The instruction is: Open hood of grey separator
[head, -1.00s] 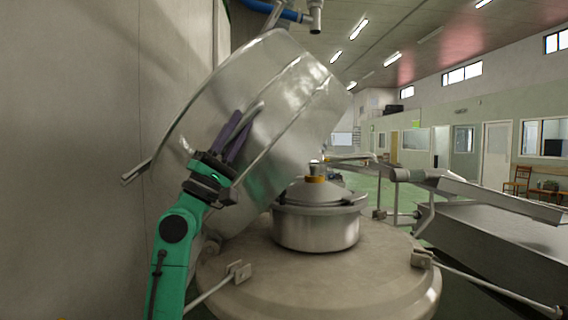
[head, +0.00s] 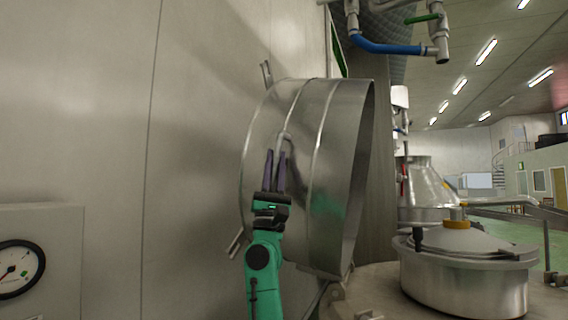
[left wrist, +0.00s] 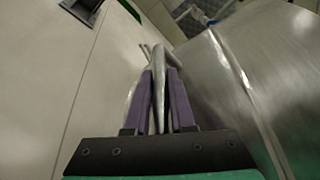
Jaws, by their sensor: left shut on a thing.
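The hood (head: 330,130) of the grey separator is a shiny metal drum-shaped cover, standing tipped up on its side at the middle of the head view. Its open side faces right. The separator's body (head: 372,290) shows below it, with a round lidded metal vessel (head: 465,275) on top. My left gripper (head: 275,160) is at the hood's outer face, its purple fingers shut on the hood's handle (left wrist: 158,85), a bent metal bar seen between the fingers in the left wrist view. My right gripper is not in view.
A pale wall (head: 190,120) stands close behind and left of the hood. A pressure gauge (head: 18,268) is at the lower left. A blue pipe (head: 385,46) hangs overhead. Another metal vessel (head: 425,190) stands behind at the right.

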